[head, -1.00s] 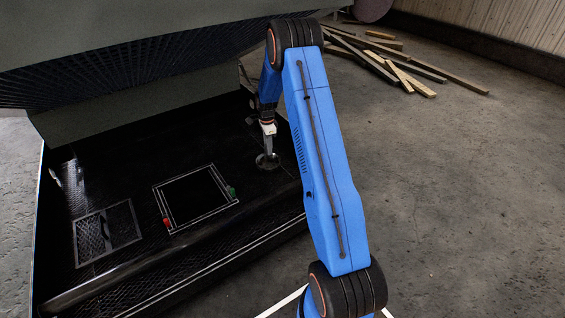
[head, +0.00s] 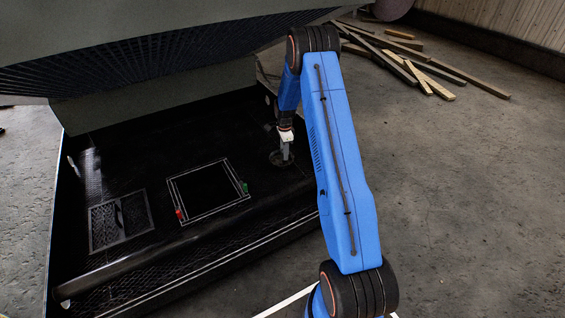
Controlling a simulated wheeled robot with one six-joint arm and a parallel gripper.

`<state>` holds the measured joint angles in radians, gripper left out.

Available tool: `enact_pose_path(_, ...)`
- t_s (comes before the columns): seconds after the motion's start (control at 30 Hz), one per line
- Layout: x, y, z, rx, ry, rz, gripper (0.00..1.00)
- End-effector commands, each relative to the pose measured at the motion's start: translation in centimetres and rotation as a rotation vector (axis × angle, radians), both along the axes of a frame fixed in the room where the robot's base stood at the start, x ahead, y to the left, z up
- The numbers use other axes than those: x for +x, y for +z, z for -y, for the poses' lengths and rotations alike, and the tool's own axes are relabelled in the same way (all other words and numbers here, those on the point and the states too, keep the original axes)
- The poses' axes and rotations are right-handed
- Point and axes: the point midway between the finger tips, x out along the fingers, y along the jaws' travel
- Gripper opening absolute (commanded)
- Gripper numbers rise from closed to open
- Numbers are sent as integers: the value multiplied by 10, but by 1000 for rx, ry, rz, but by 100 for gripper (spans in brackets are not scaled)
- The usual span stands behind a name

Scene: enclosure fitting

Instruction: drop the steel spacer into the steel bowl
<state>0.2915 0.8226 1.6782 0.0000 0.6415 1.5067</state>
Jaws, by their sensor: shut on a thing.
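My gripper (head: 285,156) points down at the right of the black enclosure floor, directly over or in a small round steel bowl (head: 275,161). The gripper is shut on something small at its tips. I take it to be the steel spacer, but it is too small and dark to make out. The bowl's rim shows as a thin grey ring around the tips. I cannot tell how high the tips are above the bowl's bottom.
A white-outlined black square (head: 205,188) lies left of the bowl, with a red piece (head: 179,214) and a green piece (head: 245,188) at its edges. A mesh panel (head: 103,226) is further left. The enclosure's raised lid (head: 180,35) overhangs the back.

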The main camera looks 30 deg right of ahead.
Motion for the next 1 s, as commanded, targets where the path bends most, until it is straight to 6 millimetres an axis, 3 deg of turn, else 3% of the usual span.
enact_pose_path(0.17, 0, 0, 0, 0, 0, 1, 0)
enact_pose_path(0.2, 0, 0, 0, 0, 0, 1, 34)
enact_pose_path(0.27, 0, 0, 0, 0, 0, 1, 48)
enact_pose_path(0.67, 0, 5, 0, 0, 0, 1, 49)
enact_pose_path(1.0, 1, 62, 0, -1, 0, 4, 49)
